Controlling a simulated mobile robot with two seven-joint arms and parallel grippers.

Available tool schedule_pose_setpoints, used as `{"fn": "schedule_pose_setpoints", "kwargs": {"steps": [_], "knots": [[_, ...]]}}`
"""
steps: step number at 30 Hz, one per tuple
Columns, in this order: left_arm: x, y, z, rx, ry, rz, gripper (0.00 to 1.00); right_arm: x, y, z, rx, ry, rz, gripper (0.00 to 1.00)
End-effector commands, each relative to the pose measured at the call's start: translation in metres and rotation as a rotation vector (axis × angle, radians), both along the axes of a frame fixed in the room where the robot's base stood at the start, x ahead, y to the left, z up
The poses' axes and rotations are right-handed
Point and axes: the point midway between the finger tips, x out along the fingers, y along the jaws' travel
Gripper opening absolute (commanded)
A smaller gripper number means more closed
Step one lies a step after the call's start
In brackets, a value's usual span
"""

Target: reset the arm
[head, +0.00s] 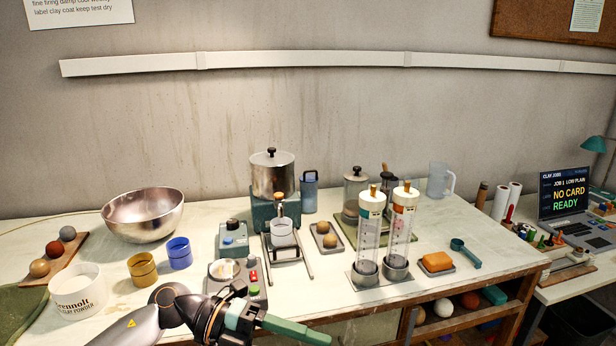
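My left arm comes in from the lower left and crosses the front edge of the table (330,292). It has a pale link and a dark wrist. My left gripper (296,329) points right, with a long green finger showing low in front of the table edge. The fingers overlap in this view, so I cannot tell if they are apart, and I see nothing held between them. My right arm and gripper are not in view.
Near the arm stand a control box with buttons (253,278), a white powder tub (77,291), a yellow cup (142,269) and a blue cup (179,253). Two clear cylinders (401,240) stand right of centre. A steel bowl (143,216) sits behind.

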Motion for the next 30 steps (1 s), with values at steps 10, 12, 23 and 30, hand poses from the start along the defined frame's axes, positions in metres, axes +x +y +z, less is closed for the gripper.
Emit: {"fn": "schedule_pose_setpoints", "kwargs": {"steps": [10,12,23,30], "knots": [[0.028,-0.006,0.016,-0.593,0.42,0.503,0.6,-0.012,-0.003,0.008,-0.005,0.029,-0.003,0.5],[0.038,0.009,0.002,-0.66,0.523,0.644,0.6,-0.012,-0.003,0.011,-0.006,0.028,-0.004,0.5],[0.009,0.111,-0.161,-0.681,1.122,1.432,0.6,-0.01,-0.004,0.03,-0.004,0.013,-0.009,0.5],[-0.089,0.155,-0.26,-0.476,1.47,1.798,0.6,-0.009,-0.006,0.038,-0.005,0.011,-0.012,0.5]]}}
